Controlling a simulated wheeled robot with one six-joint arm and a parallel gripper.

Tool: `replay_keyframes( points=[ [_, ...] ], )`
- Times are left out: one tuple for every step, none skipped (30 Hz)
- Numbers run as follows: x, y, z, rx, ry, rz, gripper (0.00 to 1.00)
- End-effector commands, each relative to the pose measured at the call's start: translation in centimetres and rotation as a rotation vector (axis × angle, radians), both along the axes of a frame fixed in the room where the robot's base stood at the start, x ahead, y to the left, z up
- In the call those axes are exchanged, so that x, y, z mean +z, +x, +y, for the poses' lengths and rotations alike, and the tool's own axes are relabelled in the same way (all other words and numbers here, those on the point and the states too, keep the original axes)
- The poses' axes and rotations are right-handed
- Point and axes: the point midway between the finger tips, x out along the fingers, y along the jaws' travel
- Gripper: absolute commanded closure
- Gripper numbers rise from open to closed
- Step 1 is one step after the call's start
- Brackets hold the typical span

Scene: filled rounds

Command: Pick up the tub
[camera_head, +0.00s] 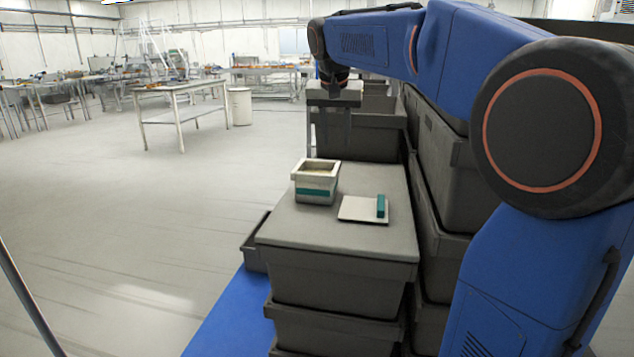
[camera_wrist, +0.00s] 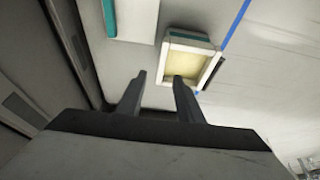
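The tub (camera_head: 315,192) is a small square white container with a teal band and pale yellowish contents. It stands upright on the closed grey crate top at the front. In the wrist view the tub (camera_wrist: 166,61) shows beyond the fingertips, toward the right finger. My gripper (camera_head: 329,148) points down, above and behind the tub in the head view. Its two fingers are apart with nothing between them, and they also show in the wrist view (camera_wrist: 159,82). The gripper does not appear to touch the tub.
A flat pale plate (camera_head: 357,209) with a teal block (camera_head: 381,206) lies just right of the tub. Stacked grey crates (camera_head: 445,165) rise along the right, and another crate (camera_head: 365,138) stands behind. Open floor (camera_head: 130,220) lies to the left.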

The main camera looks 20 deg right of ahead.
Motion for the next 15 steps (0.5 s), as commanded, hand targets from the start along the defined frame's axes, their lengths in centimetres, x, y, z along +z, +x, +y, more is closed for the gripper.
replay_keyframes(
  points=[
    [0.0,0.3,-0.1,-0.005,0.000,0.000,0.66],
    [-0.1,0.5,-0.1,-0.007,0.000,0.000,0.66],
    [-0.3,0.6,-0.2,-0.009,0.000,0.001,0.66],
    [-0.6,0.7,-0.3,-0.009,-0.001,0.002,0.66],
    [-0.9,0.8,-0.4,-0.009,-0.001,0.002,0.66],
    [-1.5,1.0,-0.5,-0.009,-0.001,0.002,0.66],
    [-2.0,1.1,-0.6,-0.008,-0.001,0.003,0.66],
    [-2.5,1.2,-0.7,-0.008,0.000,0.004,0.66],
    [-3.1,1.5,-0.9,-0.008,-0.001,0.002,0.66],
    [-3.6,1.6,-1.0,-0.008,-0.001,0.003,0.66],
    [-4.1,1.8,-1.1,-0.008,0.000,0.004,0.66],
    [-4.7,2.0,-1.3,-0.008,-0.001,0.003,0.66],
    [-5.2,2.2,-1.4,-0.008,-0.001,0.003,0.66],
    [-5.7,2.4,-1.5,-0.008,-0.001,0.003,0.66],
    [-6.4,2.6,-1.6,-0.008,-0.001,0.003,0.66]
  ],
)
